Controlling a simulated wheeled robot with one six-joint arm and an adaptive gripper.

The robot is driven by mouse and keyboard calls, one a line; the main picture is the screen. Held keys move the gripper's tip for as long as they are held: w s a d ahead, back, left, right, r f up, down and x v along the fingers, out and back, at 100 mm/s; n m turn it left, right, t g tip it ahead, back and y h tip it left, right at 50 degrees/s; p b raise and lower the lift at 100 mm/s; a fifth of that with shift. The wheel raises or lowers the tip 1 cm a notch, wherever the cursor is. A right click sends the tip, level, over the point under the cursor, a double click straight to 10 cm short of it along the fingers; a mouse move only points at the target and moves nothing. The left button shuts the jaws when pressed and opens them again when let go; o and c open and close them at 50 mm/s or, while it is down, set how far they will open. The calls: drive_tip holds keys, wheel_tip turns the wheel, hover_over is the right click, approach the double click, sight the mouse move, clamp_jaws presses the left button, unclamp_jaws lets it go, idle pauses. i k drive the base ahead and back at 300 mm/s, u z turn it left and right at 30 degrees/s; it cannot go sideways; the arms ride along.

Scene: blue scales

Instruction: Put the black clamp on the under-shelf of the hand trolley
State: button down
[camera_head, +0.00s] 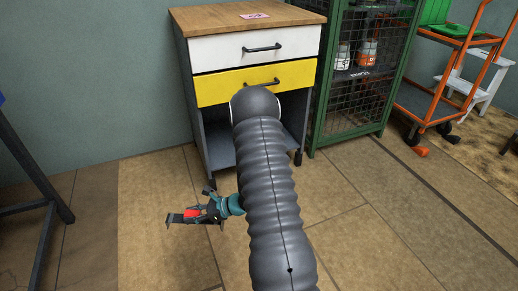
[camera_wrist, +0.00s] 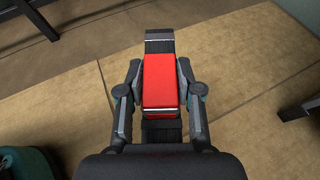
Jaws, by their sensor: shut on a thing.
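My gripper (camera_head: 200,212) is left of my arm in the head view, above the floor and in front of the drawer cabinet. It is shut on a black thing with a red middle, which I take to be the black clamp (camera_head: 176,218). In the wrist view the clamp's red block (camera_wrist: 159,80) lies between the fingers (camera_wrist: 160,85), with dark ends showing beyond and below it. The orange hand trolley (camera_head: 462,70) stands at the far right. Its low dark under-shelf (camera_head: 416,103) is partly visible, well away from my gripper.
The drawer cabinet (camera_head: 256,48) with a wooden top stands ahead, its lower bay open. A green mesh cabinet (camera_head: 362,70) stands between it and the trolley. A white step stool (camera_head: 487,75) is behind the trolley. Dark table legs (camera_head: 45,190) are at left. Front right floor is clear.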

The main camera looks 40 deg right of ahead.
sight(415, 107)
drive_tip(key=z, duration=0.6)
drive_tip(key=k, duration=0.8)
drive_tip(key=z, duration=0.95)
drive_tip(key=k, duration=0.45)
drive_tip(key=z, duration=1.5)
drive_tip(key=i, duration=1.25)
drive_tip(key=z, duration=0.35)
drive_tip(key=i, duration=1.25)
drive_tip(key=u, duration=1.4)
drive_tip(key=i, duration=0.7)
drive_tip(key=u, duration=0.95)
drive_tip(key=i, duration=1.05)
drive_tip(key=z, duration=0.05)
